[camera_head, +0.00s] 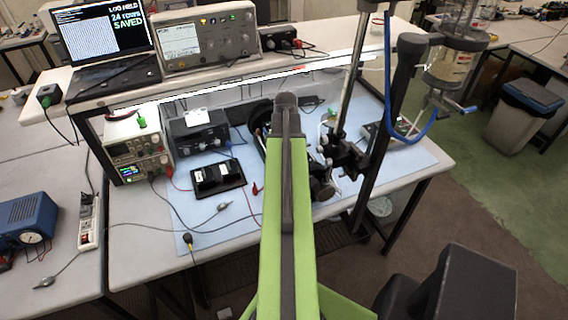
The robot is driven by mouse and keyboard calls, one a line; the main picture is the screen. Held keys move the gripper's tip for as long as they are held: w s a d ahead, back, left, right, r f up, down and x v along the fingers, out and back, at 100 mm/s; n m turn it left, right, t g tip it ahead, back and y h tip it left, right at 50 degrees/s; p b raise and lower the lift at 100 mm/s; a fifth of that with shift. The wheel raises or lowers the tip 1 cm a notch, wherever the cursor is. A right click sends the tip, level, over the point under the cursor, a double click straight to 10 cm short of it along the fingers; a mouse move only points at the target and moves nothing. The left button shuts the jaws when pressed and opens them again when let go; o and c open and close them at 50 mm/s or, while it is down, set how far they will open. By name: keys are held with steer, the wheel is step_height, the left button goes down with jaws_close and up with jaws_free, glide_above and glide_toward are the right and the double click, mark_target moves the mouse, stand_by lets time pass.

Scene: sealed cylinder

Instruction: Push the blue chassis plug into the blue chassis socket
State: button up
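My green and black arm (290,220) reaches up the middle of the picture over the bench. Its dark far end (286,101) is above the blue mat. I cannot make out my gripper's fingers; they are hidden behind the arm or not distinguishable from the dark parts beside it. I cannot pick out the blue chassis plug or the blue chassis socket for certain in this view. The mat area directly behind the arm is hidden.
A blue mat (405,170) covers the bench. A black stand with a clamp (345,158) and glassware (450,62) stand close right of my arm. Instruments (137,150), a black box (217,178) and loose leads lie left. A shelf with a laptop (105,50) runs behind.

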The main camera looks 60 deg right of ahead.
steer(key=shift+c, duration=0.3)
jaws_close()
stand_by(1.2)
steer(key=shift+r, duration=0.15)
steer(key=shift+r+p, duration=2.9)
steer(key=shift+p, duration=0.15)
